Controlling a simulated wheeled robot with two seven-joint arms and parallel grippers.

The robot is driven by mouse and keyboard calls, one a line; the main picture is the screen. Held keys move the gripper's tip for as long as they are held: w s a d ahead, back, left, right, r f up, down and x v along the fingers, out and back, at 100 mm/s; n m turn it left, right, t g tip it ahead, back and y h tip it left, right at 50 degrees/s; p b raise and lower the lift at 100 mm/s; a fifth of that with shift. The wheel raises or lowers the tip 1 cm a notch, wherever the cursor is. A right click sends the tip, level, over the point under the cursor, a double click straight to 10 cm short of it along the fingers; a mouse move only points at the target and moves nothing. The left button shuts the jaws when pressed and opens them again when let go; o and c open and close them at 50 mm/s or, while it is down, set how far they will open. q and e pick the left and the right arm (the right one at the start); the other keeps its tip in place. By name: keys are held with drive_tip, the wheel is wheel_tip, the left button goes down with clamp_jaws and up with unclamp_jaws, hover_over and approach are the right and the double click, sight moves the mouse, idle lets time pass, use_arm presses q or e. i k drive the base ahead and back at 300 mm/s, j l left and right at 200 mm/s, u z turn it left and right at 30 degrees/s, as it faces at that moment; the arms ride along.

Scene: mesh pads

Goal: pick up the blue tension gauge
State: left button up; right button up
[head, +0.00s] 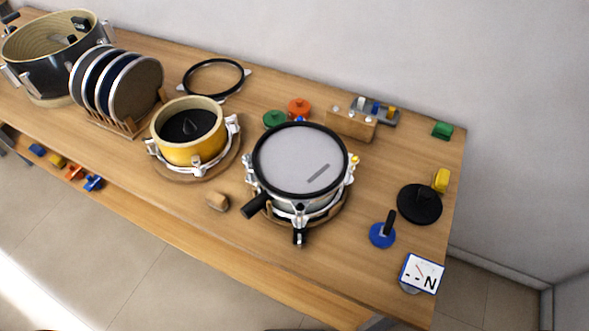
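A square white dial face with a blue rim, a red needle and a black letter N stands near the right front corner of the table; it looks like the blue tension gauge (422,272). It is tilted on a round grey base, mostly hidden beneath the dial. Just behind it to the left is a blue disc (382,236) with an upright dark handle, a separate thing. Neither of my grippers is in view, and nothing is touching the gauge.
A silver drum with a grey head (300,160) stands mid-table. A yellow drum (190,145), a rack of discs (135,90) and a dark drum shell (50,60) stand left. A black round pad (419,204) lies behind the gauge. The wooden table (330,265) is clear front centre.

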sight(418, 274)
drive_tip(key=k+l+z, duration=0.1)
drive_tip(key=l+z, duration=0.15)
drive_tip(key=z, duration=0.2)
drive_tip(key=l+z, duration=0.2)
drive_tip(key=z, duration=0.2)
drive_tip(key=k+j+z, duration=0.15)
drive_tip(key=j, duration=0.35)
drive_tip(key=k+j+z, duration=0.2)
drive_tip(key=j, duration=0.25)
drive_tip(key=k+j+z, duration=0.15)
drive_tip(key=j, duration=0.3)
drive_tip(key=k+j+z, duration=0.15)
drive_tip(key=k+j, duration=0.15)
drive_tip(key=i+j, duration=0.05)
drive_tip(key=j, duration=0.05)
